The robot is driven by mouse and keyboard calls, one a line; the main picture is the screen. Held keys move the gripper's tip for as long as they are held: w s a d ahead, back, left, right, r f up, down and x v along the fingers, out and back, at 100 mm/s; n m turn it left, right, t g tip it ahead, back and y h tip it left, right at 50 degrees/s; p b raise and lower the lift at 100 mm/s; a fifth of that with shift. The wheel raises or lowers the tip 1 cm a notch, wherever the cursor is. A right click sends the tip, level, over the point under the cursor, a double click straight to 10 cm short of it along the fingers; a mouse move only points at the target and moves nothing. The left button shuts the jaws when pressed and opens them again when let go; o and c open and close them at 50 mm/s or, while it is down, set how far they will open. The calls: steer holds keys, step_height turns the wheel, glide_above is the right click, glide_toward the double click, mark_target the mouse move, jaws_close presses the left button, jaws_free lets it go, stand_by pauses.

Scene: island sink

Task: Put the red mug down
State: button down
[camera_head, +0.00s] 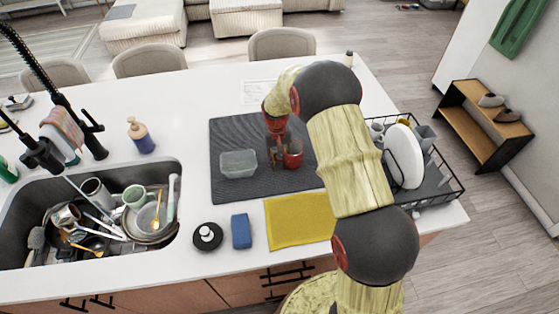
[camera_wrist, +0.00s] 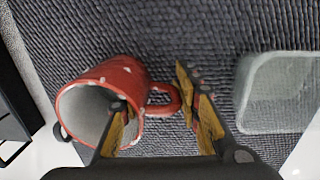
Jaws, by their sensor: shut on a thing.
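The red mug (camera_head: 294,158) is at my gripper (camera_head: 279,154), over the dark grey mat (camera_head: 232,133) on the island. In the wrist view the red mug (camera_wrist: 122,76) shows its pale inside towards the lower left and its handle towards the right. My gripper (camera_wrist: 165,112) has one finger at the mug's rim and the other beyond the handle, shut on the mug. The handle lies between the fingers. I cannot tell whether the mug touches the mat.
A clear plastic container (camera_head: 238,163) stands on the mat to the left. A wire dish rack (camera_head: 447,190) with plates stands at the right. A yellow cloth (camera_head: 297,221), blue sponge (camera_head: 241,231) and black round item (camera_head: 207,237) lie in front. The sink (camera_head: 40,262) holds dishes.

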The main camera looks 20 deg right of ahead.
steer(key=c, duration=1.3)
jaws_free()
